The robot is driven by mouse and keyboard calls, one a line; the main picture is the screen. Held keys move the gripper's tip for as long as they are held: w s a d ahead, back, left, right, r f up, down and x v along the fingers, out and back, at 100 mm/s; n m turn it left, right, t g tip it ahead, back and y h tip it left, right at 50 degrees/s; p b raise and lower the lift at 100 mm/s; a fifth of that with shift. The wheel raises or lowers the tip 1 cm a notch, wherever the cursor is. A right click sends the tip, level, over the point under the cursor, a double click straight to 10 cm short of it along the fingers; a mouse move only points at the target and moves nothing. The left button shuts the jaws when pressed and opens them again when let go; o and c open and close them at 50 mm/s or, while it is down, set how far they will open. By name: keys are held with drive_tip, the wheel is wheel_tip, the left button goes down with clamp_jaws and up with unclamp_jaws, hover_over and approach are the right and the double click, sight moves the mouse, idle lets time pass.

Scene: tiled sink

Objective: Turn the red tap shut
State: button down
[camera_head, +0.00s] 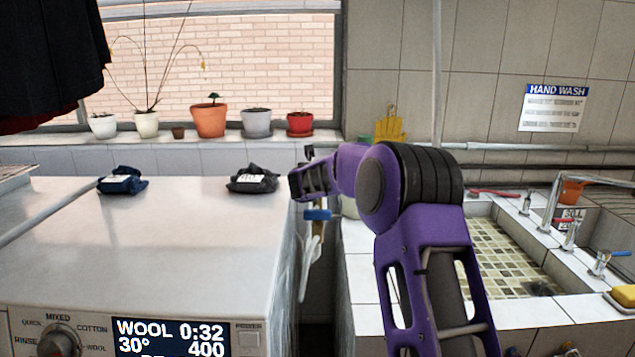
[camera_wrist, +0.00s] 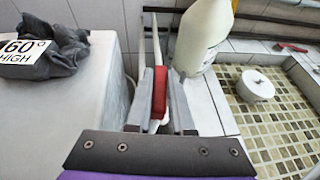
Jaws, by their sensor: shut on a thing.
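In the wrist view a red tap handle (camera_wrist: 158,92) lies between the two grey fingers of my gripper (camera_wrist: 165,95), in the gap between the white machine and the tiled sink. The fingers press on it from both sides, and its long side runs along them. What it is mounted on is mostly hidden. In the head view my gripper (camera_head: 308,180) is at the machine's right edge, and the held red handle does not show. A blue handle (camera_head: 317,214) shows just below my gripper there.
A white bottle (camera_wrist: 205,35) stands close to the right of my fingers. The white machine (camera_head: 150,255) is on the left with two dark cloths (camera_head: 252,179). The tiled sink (camera_head: 510,258) is on the right; a red lever (camera_head: 490,192) is at its back edge.

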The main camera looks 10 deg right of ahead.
drive_tip(key=m+g+h+p, duration=0.1)
drive_tip(key=m+h+p, duration=0.1)
drive_tip(key=p, duration=0.1)
drive_tip(key=m+g+h+p, duration=0.1)
drive_tip(key=m+h+p, duration=0.1)
drive_tip(key=p, duration=0.1)
drive_tip(key=shift+a+r, duration=0.2)
drive_tip(key=shift+r, duration=0.2)
drive_tip(key=shift+d+f+m+g+h+p, duration=0.1)
drive_tip(key=shift+f+m+g+h+p, duration=0.1)
drive_tip(key=shift+m+g+h+p, duration=0.55)
drive_tip(key=shift+f+m+g+h+p, duration=0.15)
drive_tip(key=shift+m+g+h+p, duration=0.35)
drive_tip(key=shift+m+g+h, duration=0.35)
drive_tip(key=shift+d+m+g+h, duration=0.1)
drive_tip(key=shift+m+g+h, duration=0.5)
drive_tip(key=shift+m, duration=0.4)
drive_tip(key=c, duration=0.8)
unclamp_jaws()
drive_tip(key=v, duration=1.7)
drive_tip(key=shift+r, duration=0.35)
drive_tip(key=shift+o, duration=0.2)
